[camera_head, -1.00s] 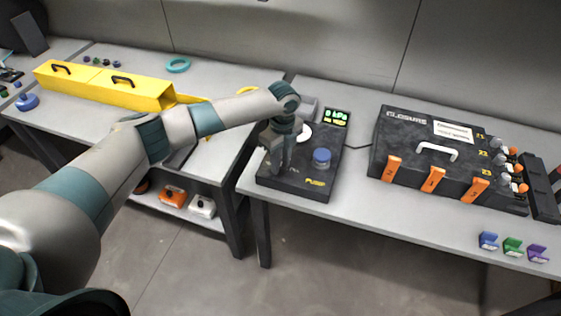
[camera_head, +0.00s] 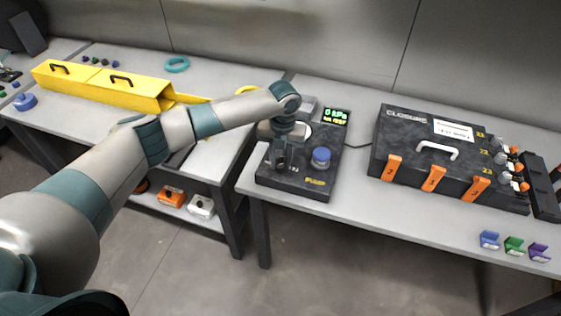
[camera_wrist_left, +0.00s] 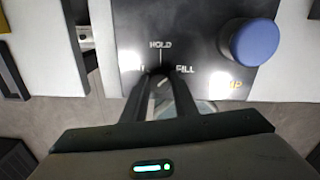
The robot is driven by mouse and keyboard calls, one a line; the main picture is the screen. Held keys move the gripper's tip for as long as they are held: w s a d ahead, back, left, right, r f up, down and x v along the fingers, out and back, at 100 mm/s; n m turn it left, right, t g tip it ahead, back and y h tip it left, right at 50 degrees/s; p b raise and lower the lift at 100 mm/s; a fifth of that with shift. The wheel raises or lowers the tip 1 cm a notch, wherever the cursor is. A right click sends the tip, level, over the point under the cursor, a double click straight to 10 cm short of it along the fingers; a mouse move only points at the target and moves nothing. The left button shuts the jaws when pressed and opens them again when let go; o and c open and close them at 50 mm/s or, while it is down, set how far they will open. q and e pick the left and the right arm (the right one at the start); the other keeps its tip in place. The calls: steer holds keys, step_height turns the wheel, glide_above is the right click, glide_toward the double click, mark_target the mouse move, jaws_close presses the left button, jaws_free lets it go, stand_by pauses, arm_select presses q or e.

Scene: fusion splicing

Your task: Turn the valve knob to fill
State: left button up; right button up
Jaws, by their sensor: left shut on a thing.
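The black pump box (camera_head: 262,180) stands on the right table and carries the word PUMP. My left gripper (camera_head: 281,168) points down onto its left part. In the left wrist view the gripper (camera_wrist_left: 160,78) is shut on the valve knob, which is mostly hidden between and under the fingers. The panel (camera_wrist_left: 200,45) shows HOLD above the fingertips and FILL to their right. A label on the left is mostly covered. Which way the knob points cannot be told. My right gripper is not in view.
A blue round button (camera_head: 321,155) sits on the pump box right of my gripper, and a lit green display (camera_head: 336,117) stands behind it. A black closure case (camera_head: 400,140) with orange latches stands to the right. Small coloured clips (camera_head: 513,245) lie near the front edge.

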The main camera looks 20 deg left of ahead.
arm_select(q)
steer(key=shift+m, duration=1.2)
steer(key=o, duration=1.1)
steer(key=shift+c, duration=0.2)
steer(key=shift+r, duration=0.2)
